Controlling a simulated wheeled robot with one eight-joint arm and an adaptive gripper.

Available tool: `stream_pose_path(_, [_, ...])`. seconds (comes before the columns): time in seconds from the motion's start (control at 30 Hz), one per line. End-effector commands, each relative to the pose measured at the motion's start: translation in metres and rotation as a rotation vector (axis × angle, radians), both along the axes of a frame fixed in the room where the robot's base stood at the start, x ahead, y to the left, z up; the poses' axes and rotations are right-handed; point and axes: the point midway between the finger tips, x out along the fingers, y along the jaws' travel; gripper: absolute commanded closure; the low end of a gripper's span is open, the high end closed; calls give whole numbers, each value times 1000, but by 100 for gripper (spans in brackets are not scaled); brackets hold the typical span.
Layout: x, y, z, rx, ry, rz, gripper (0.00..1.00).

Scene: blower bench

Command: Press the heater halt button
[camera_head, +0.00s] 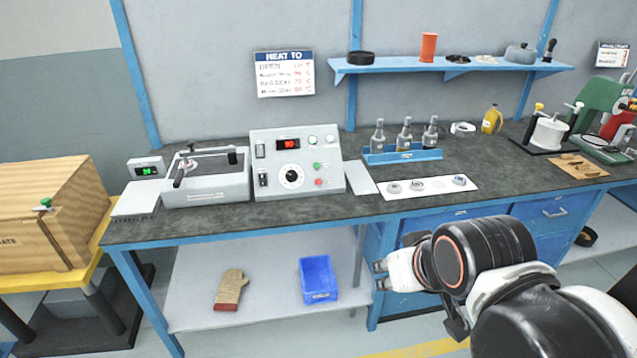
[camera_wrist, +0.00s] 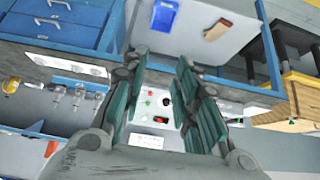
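The heater control box (camera_head: 296,160) stands on the bench, a sloped grey panel with a red digital display, a round dial and switches. A red button (camera_head: 319,182) sits at its lower right, below a green button (camera_head: 317,166). Their labels are too small to read. In the wrist view the box (camera_wrist: 160,112) appears upside down between my fingers, at a distance. My gripper (camera_head: 380,275) is in front of the bench, below its top and right of the box, touching nothing. In the wrist view its two fingers (camera_wrist: 160,75) are apart with nothing between them.
A heating unit with a lever (camera_head: 206,178) stands left of the box. A blue rack with bottles (camera_head: 403,155) and a white strip with round parts (camera_head: 428,187) are to the right. The blue-edged bench front (camera_head: 250,232) lies between my gripper and the panel.

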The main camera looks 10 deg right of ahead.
Motion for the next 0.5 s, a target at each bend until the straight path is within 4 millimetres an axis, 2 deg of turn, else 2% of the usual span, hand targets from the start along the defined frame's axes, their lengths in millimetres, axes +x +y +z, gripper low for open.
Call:
stream_pose_path(0.03, [0,0,0,0,0,0,92])
stream_pose_path(0.07, [0,0,0,0,0,0,99])
stream_pose_path(0.1, [0,0,0,0,0,0,100])
stream_pose_path(0.5, [0,0,0,0,0,0,100])
